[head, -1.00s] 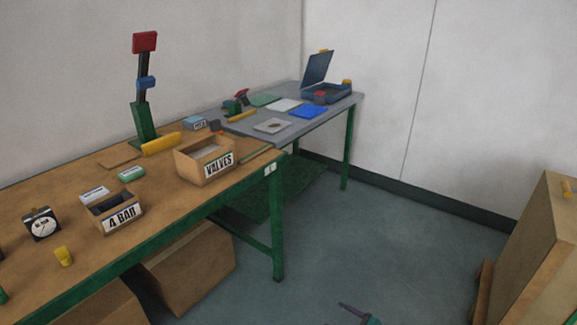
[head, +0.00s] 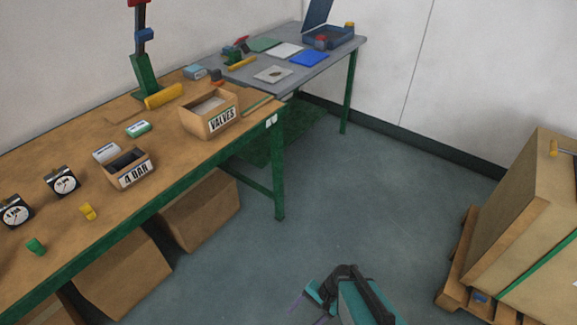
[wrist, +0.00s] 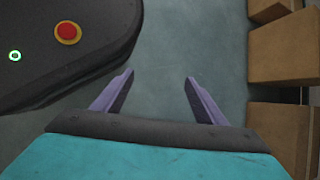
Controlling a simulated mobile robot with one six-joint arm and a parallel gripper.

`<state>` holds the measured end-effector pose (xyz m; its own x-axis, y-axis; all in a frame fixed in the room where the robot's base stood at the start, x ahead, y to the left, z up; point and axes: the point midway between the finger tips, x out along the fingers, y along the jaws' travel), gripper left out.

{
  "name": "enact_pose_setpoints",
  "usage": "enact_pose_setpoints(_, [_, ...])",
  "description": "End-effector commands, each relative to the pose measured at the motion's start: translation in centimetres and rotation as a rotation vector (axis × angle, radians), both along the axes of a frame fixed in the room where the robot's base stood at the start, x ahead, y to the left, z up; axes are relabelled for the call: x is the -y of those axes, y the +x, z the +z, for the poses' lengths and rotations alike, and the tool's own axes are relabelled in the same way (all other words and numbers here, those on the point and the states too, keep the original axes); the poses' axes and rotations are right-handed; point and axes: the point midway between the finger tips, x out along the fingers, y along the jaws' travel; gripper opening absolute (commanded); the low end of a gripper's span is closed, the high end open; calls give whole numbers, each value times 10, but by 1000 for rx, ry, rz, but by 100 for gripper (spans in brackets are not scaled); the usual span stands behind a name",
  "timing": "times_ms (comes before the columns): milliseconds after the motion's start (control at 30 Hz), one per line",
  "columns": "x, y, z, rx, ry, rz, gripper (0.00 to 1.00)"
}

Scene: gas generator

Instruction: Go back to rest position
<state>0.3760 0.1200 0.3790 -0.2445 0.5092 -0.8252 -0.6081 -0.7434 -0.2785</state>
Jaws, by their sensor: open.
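My gripper (wrist: 159,76) is open and empty in the wrist view, with its two purple fingers apart over the bare grey-blue floor. In the head view my arm's teal and black end shows at the bottom centre, above the floor and to the right of the workbench. The purple fingers (head: 308,308) show there only partly, near the lower edge. Nothing is between or touching the fingers.
A wooden workbench (head: 75,215) holds a VALVES box (head: 222,120), a 4 BAR box (head: 137,175) and gauges. Cardboard boxes (head: 200,210) stand under it and show in the wrist view (wrist: 280,55). A pallet (head: 455,285) with a large crate is at right. Floor between is clear.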

Motion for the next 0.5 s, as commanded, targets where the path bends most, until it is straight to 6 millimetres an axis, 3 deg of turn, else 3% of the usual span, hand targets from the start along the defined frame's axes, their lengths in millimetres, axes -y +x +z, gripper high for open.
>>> enact_pose_setpoints(200, [40, -37, 1, -4, -130, 244, 66])
enact_pose_setpoints(500, [104, -67, 5, -29, -283, 549, 66])
